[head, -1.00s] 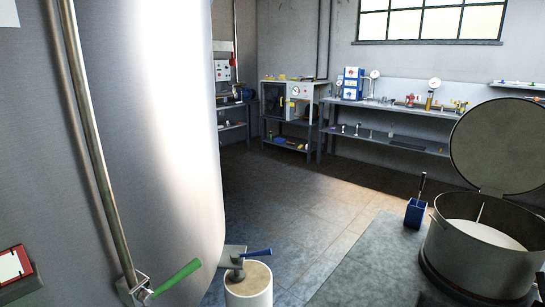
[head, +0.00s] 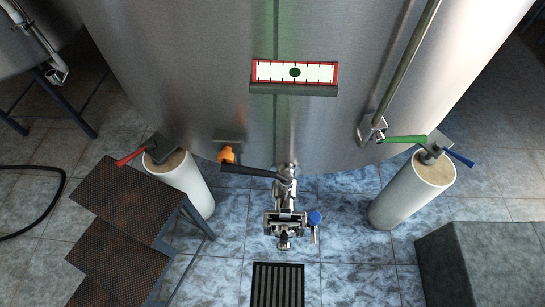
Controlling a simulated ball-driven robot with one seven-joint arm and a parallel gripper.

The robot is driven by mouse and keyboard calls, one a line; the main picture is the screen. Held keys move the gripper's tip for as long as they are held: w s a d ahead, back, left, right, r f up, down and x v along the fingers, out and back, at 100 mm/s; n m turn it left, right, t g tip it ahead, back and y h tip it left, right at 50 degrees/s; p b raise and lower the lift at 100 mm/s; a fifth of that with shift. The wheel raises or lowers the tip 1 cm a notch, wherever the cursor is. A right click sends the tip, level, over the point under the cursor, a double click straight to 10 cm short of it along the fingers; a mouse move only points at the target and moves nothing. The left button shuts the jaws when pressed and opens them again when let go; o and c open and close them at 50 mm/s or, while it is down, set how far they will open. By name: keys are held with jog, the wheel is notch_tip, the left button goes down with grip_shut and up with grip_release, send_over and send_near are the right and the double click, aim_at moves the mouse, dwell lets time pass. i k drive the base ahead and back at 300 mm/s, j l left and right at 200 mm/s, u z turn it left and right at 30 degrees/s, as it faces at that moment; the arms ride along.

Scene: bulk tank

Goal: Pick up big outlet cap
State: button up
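The tank's metal outlet pipe (head: 286,190) comes out under the tank front at the middle of the head view. A long black handle (head: 250,171) reaches left from its top. A metal fitting (head: 285,222) sits at its lower end, above the floor. A small round blue piece (head: 314,218) is just right of this fitting, with a thin part hanging below it. I cannot tell which of these parts is the big outlet cap; they are too small. My gripper is not in view.
Brown metal steps (head: 130,205) stand at the left and a grey block (head: 485,262) at the right. White round tank legs (head: 412,190) flank the outlet. A dark floor grate (head: 278,285) lies in front. A black hose (head: 45,225) lies far left. Tiled floor between is clear.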

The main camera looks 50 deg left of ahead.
aim_at(284, 230)
jog(key=k+u, duration=0.1)
jog(key=u, duration=0.35)
jog(key=k+u, duration=0.15)
jog(key=u, duration=0.3)
